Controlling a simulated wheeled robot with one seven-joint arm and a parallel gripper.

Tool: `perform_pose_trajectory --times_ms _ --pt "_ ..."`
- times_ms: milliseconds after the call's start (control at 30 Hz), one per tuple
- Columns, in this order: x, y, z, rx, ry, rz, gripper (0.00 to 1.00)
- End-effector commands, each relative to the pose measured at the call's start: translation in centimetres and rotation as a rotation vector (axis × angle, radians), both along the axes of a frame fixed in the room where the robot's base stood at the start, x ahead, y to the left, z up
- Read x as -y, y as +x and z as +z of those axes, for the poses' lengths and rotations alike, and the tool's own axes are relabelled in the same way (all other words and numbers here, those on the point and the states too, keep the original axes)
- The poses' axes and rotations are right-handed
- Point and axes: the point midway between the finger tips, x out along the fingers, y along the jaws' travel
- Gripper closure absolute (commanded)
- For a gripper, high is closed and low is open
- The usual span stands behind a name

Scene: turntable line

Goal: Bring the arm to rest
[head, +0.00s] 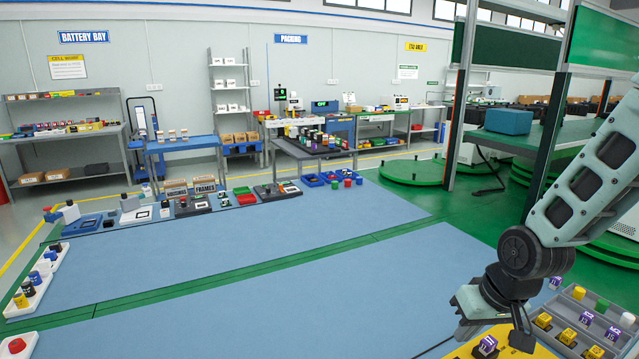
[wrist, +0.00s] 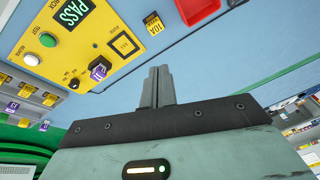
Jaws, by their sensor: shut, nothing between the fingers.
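My gripper (wrist: 157,86) shows in the wrist view with its two grey fingers together and nothing between them. In the head view my arm comes in from the right, and the hand hangs low over the lower right of the blue work surface (head: 330,300). The fingertips are hard to make out there. A yellow test panel (wrist: 100,50) with a green PASS display (wrist: 72,12) lies beyond the fingers in the wrist view. A purple-topped block (wrist: 98,71) sits on this panel, apart from the fingers.
A grey tray (head: 563,350) with yellow and purple-topped blocks lies right of the panel. A white tray of small bottles (head: 38,281) is at the left edge. Devices and red and blue bins (head: 330,180) line the back. The middle of the blue surface is clear.

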Motion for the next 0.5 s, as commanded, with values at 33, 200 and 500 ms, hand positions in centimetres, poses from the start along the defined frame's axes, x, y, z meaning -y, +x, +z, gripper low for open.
perform_pose_trajectory --times_ms 33,200,500 --pt "-2.4 -1.3 1.2 -0.014 -0.027 0.072 1.00" --pt "-8.5 -6.6 4.6 -0.073 -0.095 0.264 1.00" --pt "-14.1 -17.0 9.0 -0.148 -0.170 0.536 1.00"
